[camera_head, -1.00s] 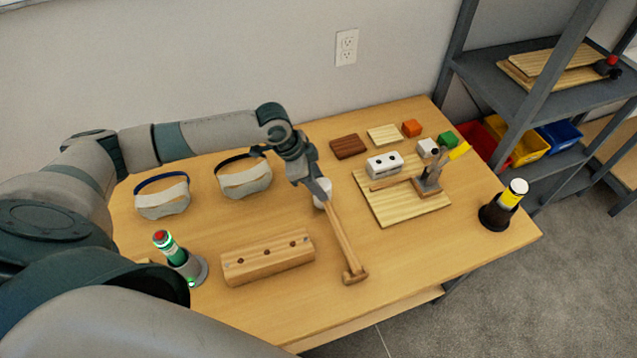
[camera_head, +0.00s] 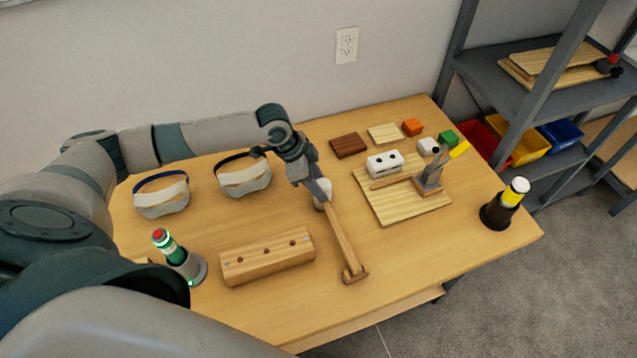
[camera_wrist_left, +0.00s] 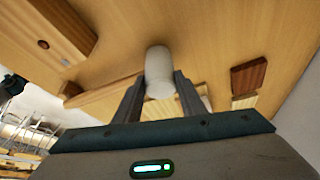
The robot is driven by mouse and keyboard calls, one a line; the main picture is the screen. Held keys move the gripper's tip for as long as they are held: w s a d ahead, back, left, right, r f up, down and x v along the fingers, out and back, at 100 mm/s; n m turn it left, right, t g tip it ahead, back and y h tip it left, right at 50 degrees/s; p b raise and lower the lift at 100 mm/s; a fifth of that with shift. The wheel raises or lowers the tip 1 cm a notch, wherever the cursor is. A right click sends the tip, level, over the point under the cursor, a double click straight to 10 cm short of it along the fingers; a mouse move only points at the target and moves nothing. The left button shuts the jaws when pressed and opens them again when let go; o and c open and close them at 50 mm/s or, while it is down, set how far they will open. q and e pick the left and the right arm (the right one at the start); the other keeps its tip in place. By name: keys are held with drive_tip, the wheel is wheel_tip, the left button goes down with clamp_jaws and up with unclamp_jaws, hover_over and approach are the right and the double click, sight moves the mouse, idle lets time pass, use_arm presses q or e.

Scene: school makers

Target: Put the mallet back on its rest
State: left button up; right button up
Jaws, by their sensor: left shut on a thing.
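The mallet has a white cylindrical head (camera_head: 320,201) and a long wooden handle (camera_head: 342,236) pointing toward the table's near edge. My left gripper (camera_head: 322,189) is shut on the head, hiding part of it. In the left wrist view the white head (camera_wrist_left: 158,68) sits between the fingertips of the left gripper (camera_wrist_left: 160,78). A small brown wooden crosspiece (camera_head: 354,276) is at the handle's near end; it may be part of the rest, but I cannot tell. Whether the head is clear of the table is unclear. My right gripper is not in view.
Left of the mallet is a wooden block with holes (camera_head: 268,258).

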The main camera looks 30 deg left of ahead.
use_arm(q)
drive_tip(key=shift+f, duration=0.2)
drive_tip(key=o, duration=1.4)
drive_tip(key=shift+s+a+r+b, duration=0.1)
drive_tip(key=shift+a+r+b, duration=0.2)
drive_tip(key=shift+r, duration=0.25)
drive_tip(key=b+v, duration=0.3)
drive_tip(key=v, duration=1.3)
drive_tip(key=shift+r+b, duration=0.15)
drive_tip(key=shift+b, duration=0.15)
drive_tip(key=shift+d, duration=0.1)
